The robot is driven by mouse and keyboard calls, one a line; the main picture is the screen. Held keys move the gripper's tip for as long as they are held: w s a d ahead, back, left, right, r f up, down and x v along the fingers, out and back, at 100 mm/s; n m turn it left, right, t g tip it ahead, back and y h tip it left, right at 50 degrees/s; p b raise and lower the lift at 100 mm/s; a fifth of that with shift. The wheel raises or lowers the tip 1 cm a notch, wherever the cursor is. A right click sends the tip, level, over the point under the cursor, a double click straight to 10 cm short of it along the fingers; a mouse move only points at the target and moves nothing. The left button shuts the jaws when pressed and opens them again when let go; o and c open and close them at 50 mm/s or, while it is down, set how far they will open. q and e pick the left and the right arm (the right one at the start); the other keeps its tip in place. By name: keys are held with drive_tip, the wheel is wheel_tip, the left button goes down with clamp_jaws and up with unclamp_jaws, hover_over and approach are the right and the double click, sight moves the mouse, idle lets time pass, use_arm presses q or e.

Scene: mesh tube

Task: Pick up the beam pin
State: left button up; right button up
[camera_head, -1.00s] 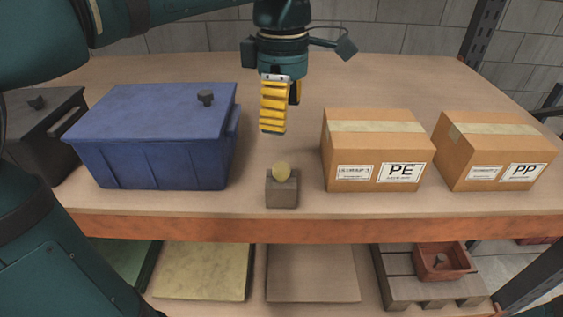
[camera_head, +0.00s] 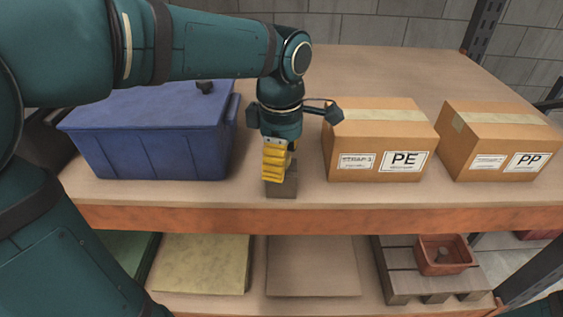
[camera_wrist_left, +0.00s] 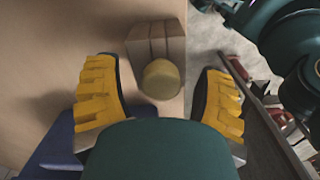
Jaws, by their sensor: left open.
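The beam pin shows in the left wrist view as a round, dull yellow head (camera_wrist_left: 161,79) at a small grey-brown block (camera_wrist_left: 155,42). In the head view this block (camera_head: 281,190) stands near the shelf's front edge, partly covered by my left gripper, and the pin is hidden behind the fingers. My left gripper (camera_head: 278,175) points down over the block. In the left wrist view its yellow ribbed fingers (camera_wrist_left: 160,72) are apart, one on each side of the pin head, with gaps on both sides. My right gripper is not in view.
A blue lidded box (camera_head: 150,140) stands left of the gripper. Cardboard boxes marked PE (camera_head: 378,143) and PP (camera_head: 500,145) stand to the right. The shelf's orange front edge (camera_head: 330,220) is close. A red bin (camera_head: 445,256) sits on a pallet below.

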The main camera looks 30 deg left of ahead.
use_arm(q)
drive_tip(key=shift+f, duration=0.25)
clamp_jaws()
drive_tip(key=shift+r, duration=0.1)
